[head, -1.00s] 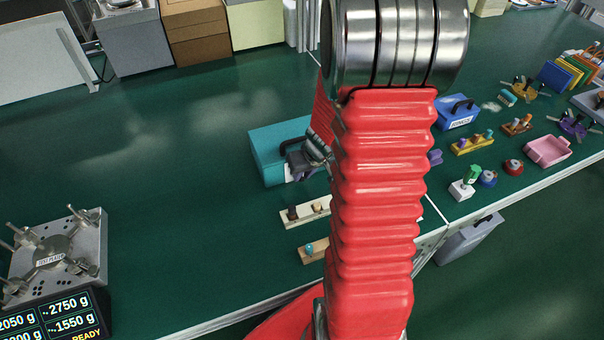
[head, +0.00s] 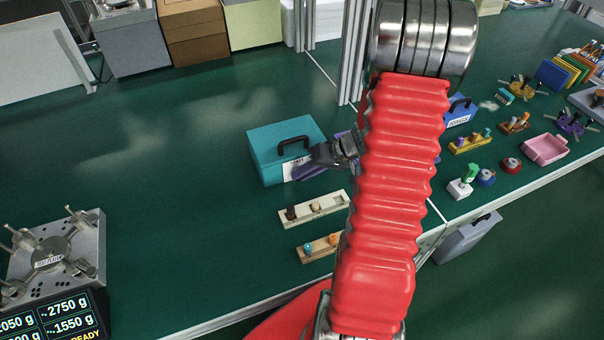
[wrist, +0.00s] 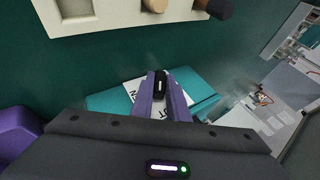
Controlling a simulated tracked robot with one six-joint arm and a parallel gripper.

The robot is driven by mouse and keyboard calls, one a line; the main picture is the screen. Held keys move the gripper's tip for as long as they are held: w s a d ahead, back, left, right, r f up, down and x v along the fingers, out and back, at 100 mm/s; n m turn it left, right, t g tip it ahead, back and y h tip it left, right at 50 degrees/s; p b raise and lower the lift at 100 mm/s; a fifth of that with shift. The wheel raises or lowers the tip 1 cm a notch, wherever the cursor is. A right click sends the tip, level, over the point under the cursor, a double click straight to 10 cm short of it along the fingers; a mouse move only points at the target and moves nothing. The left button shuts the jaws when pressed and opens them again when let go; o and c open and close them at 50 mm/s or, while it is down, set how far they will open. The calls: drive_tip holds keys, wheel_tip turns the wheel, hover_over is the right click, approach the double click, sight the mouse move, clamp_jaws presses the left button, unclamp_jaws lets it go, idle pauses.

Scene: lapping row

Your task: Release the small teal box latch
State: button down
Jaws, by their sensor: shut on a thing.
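The small teal box (head: 268,153) stands on the green bench with its lid down and a black handle (head: 292,143) on top. A white label is on its front, partly hidden by my gripper. My gripper (head: 300,172) is at the front of the box, next to the label. In the wrist view my purple fingers (wrist: 161,85) are shut on a small black piece, the latch (wrist: 160,80), in front of the teal box (wrist: 105,101). The fingers hide part of the latch and label, so I cannot tell whether the latch is undone.
A pale block with pegs (head: 316,207) and a wooden block with pegs (head: 318,247) lie just in front of the box. A metal post (head: 352,60) rises behind my arm. A blue box (head: 458,112) stands to the right.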

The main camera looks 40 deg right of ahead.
drive_tip(key=y, duration=0.1)
drive_tip(key=m+t+y, duration=0.1)
drive_tip(key=y, duration=0.1)
drive_tip(key=shift+d+f+t, duration=0.2)
drive_tip(key=shift+d+t, duration=0.1)
drive_tip(key=shift+d, duration=0.1)
drive_tip(key=shift+d+f+m+t+y, duration=0.1)
drive_tip(key=shift+m+t+y, duration=0.25)
drive_tip(key=shift+y, duration=0.55)
drive_tip(key=shift+d+f+m+t+y, duration=0.1)
drive_tip(key=shift+m+t+y, duration=0.2)
drive_tip(key=shift+y, duration=0.6)
drive_tip(key=c, duration=1.8)
unclamp_jaws()
drive_tip(key=shift+o, duration=0.4)
drive_tip(key=shift+a, duration=0.1)
drive_tip(key=v, duration=1.3)
drive_tip(key=shift+s+d+f, duration=0.25)
drive_tip(key=shift+s+d, duration=0.05)
drive_tip(key=shift+d, duration=0.05)
